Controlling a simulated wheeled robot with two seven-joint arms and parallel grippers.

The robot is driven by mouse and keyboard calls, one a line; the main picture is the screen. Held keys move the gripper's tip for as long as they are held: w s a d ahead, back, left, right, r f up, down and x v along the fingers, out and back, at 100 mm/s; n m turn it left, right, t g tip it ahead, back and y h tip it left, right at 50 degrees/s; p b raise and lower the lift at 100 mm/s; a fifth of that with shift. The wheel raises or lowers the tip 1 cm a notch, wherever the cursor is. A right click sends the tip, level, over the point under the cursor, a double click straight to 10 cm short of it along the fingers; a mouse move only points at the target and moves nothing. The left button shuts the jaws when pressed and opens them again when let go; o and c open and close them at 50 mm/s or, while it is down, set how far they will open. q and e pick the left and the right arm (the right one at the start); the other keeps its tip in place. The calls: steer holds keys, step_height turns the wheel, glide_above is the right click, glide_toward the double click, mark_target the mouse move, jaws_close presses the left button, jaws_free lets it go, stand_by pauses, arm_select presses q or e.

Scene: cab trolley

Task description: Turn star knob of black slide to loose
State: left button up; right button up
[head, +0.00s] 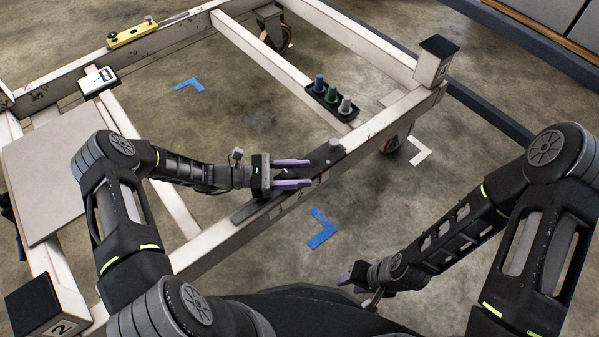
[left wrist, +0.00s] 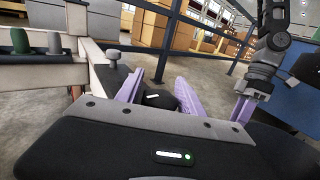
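A long black slide (head: 322,157) lies along the top of the trolley's near beam. My left gripper (head: 308,172) is over this slide with its two purple fingers spread apart. In the left wrist view, a black knob (left wrist: 160,98) with a small white mark sits between the fingers, its lower part hidden by the gripper body. I cannot tell whether either finger touches it. In the head view the knob is mostly hidden by the fingers. My right gripper (head: 352,276) hangs low beside the trolley, partly hidden by its own wrist; its opening is unclear.
A grey round-topped peg (head: 336,144) stands near the slide's far end. A black tray (head: 332,106) with blue, green and grey knobs sits on a crossbeam. A corner post (head: 436,60) rises at the right. Open floor (head: 450,190) lies right of the trolley.

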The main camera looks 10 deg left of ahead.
arm_select(q)
jaws_close()
stand_by(0.4)
